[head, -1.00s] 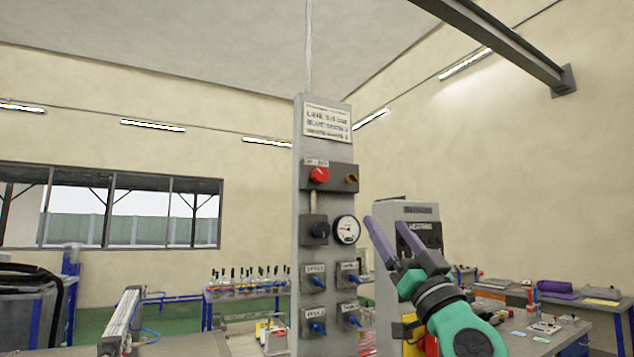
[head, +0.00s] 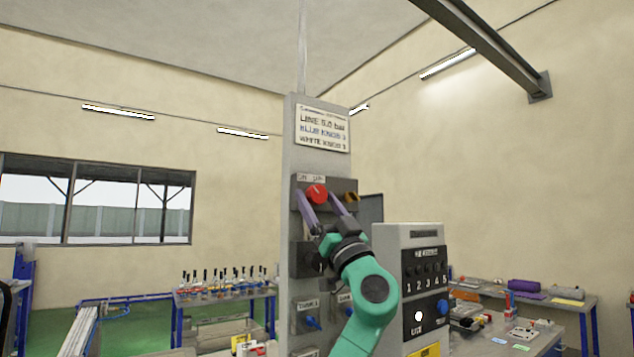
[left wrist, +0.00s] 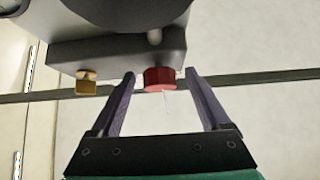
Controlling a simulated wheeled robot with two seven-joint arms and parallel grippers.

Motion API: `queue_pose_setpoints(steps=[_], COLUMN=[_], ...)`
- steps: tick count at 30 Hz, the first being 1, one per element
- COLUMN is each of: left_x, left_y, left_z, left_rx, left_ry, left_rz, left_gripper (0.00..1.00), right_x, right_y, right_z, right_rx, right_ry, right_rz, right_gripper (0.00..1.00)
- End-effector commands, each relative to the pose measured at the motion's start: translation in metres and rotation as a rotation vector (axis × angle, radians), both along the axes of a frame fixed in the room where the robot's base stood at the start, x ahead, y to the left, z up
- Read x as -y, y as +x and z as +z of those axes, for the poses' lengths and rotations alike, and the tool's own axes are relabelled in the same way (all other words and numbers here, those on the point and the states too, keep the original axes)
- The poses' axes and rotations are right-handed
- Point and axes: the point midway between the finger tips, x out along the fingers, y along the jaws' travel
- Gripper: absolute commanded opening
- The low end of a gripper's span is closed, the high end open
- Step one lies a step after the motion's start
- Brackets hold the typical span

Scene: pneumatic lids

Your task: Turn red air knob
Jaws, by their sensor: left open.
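The red air knob (head: 316,194) is round and sits on a dark box (head: 346,203) high on a grey upright panel. My left gripper (head: 318,199) is open, with its two purple fingers reaching up on either side of the knob. In the left wrist view the red knob (left wrist: 160,79) shows between the tips of the open gripper (left wrist: 160,76). My right gripper is not in view.
A brass fitting (head: 351,197) is right of the knob on the same box; it also shows in the left wrist view (left wrist: 86,83). Blue knobs (head: 312,323) sit lower on the panel, partly behind my arm. A grey control box (head: 408,240) stands to the right.

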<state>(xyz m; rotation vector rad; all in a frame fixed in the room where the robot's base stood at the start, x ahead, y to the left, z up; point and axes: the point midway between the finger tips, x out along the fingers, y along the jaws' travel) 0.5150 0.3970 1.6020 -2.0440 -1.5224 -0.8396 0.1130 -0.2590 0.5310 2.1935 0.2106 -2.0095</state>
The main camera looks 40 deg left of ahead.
Motion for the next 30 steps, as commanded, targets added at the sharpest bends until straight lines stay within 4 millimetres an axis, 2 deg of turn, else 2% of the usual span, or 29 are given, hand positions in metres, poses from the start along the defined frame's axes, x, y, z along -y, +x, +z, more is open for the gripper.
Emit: queue_pose_setpoints(steps=[1,3,10,16,17,30], left_x=[-0.003,-0.006,-0.007,-0.007,-0.007,-0.006], left_y=[0.001,0.002,0.002,0.002,0.002,0.001], left_z=[0.007,0.008,0.006,0.006,0.006,0.004], left_rx=[0.001,0.0,0.0,0.0,0.0,-0.077], left_ry=[0.001,0.001,0.0,0.0,0.0,0.024], left_rz=[-0.001,-0.001,-0.001,-0.001,-0.001,-0.005], left_gripper=[0.8,0.8,0.8,0.04,0.0,0.0], right_x=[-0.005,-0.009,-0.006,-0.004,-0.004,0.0], right_y=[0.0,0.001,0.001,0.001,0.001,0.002], right_z=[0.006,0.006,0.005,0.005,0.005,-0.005], right_rx=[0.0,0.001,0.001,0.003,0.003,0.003], right_ry=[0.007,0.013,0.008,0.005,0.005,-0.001], right_rz=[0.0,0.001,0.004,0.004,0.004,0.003], right_gripper=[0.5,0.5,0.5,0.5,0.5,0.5])
